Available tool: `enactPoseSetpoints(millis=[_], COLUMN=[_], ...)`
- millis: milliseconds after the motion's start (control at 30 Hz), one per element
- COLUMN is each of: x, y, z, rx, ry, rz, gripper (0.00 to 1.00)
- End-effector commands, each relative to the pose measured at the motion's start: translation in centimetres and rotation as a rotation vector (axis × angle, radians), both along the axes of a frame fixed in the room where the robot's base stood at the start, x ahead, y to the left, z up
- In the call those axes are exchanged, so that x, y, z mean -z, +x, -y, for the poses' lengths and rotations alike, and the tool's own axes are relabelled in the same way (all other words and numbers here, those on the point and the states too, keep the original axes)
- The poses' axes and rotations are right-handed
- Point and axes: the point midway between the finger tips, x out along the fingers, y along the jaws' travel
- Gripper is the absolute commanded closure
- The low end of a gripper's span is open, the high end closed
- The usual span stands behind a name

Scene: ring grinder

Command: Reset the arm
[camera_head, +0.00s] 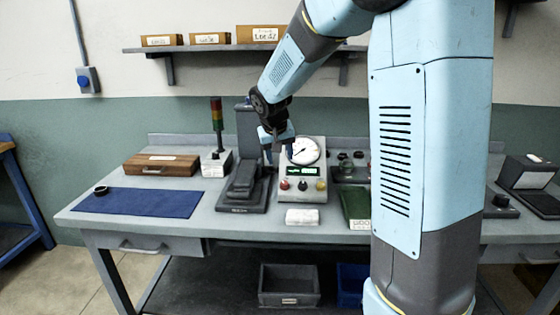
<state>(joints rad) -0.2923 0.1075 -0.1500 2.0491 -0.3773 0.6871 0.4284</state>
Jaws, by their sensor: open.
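My gripper (279,156) hangs at the end of my blue arm, pointing down above the workbench (140,219). Its two fingers are apart, with nothing visible between them. It is in front of the gap between a dark grey column machine (247,136) and a gauge box (316,181) with a white dial, a green display and coloured buttons. I cannot tell whether a finger touches the gauge box. My arm reaches down from the top right, and its large upright link hides part of the bench.
A blue mat (137,203) with a small dark ring (101,190) lies at left. A wooden case (162,165) and a signal tower (217,125) stand behind it. A white block (302,217) and a green tray (354,207) are at the front. A shelf (200,47) with boxes hangs above.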

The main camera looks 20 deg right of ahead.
Motion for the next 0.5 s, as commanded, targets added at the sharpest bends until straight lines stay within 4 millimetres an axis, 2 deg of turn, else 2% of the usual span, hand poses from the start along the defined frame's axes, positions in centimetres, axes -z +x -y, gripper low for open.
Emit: enactPoseSetpoints(millis=[333, 500], x=[-0.2, -1.8], y=[-0.2, -2.4], z=[0.1, 0.9], rx=[0.001, 0.004], ry=[0.001, 0.022], rz=[0.000, 0.006], gripper=[0.45, 0.45])
